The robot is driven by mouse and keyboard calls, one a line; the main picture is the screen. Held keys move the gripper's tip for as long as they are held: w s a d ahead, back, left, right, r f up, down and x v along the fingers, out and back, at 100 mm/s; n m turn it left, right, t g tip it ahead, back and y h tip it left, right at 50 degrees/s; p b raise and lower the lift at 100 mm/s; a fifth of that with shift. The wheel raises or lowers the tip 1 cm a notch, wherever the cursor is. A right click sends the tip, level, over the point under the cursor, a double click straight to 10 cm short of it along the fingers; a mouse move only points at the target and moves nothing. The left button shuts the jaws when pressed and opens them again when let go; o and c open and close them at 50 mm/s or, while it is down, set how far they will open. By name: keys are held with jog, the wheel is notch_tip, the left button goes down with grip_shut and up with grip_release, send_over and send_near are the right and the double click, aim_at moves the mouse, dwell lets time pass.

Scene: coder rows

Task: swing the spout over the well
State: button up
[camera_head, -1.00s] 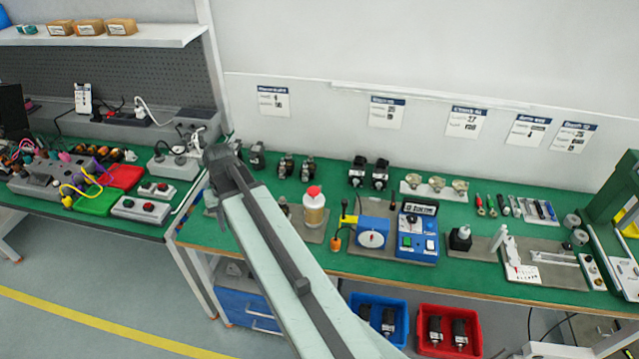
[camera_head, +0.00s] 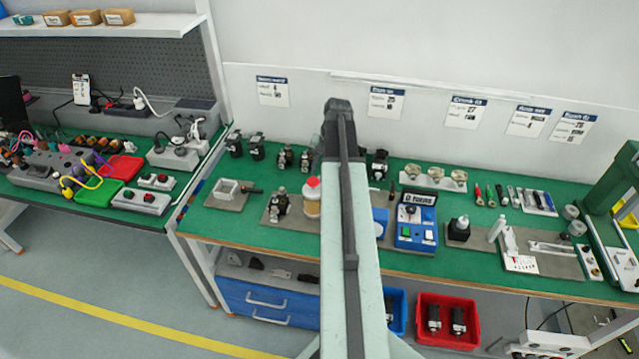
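A small white square open-topped block (camera_head: 229,188), which may be the well, sits on a grey plate (camera_head: 218,203) at the left end of the right-hand green bench. A short dark piece (camera_head: 252,190) lies at its right side and may be the spout. It is too small to tell whether it reaches over the block's opening. My arm rises through the middle of the view, its dark far end in front of the wall and bench back, right of the block. No gripper fingers show.
A bottle with a red cap (camera_head: 312,195) stands just left of my arm. A blue control box (camera_head: 416,225) is to its right. Black fittings (camera_head: 245,146) stand behind the block. Blue drawers (camera_head: 268,302) and a red bin (camera_head: 447,318) are below the bench.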

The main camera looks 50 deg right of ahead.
aim_at(319, 178)
jog(key=f+b, duration=0.3)
jog(key=f, duration=0.1)
jog(key=shift+w+a+f, duration=0.1)
jog(key=shift+w+a, duration=0.1)
jog(key=shift+w, duration=0.15)
grip_shut()
jog(key=shift+a, duration=0.1)
dwell(0.8)
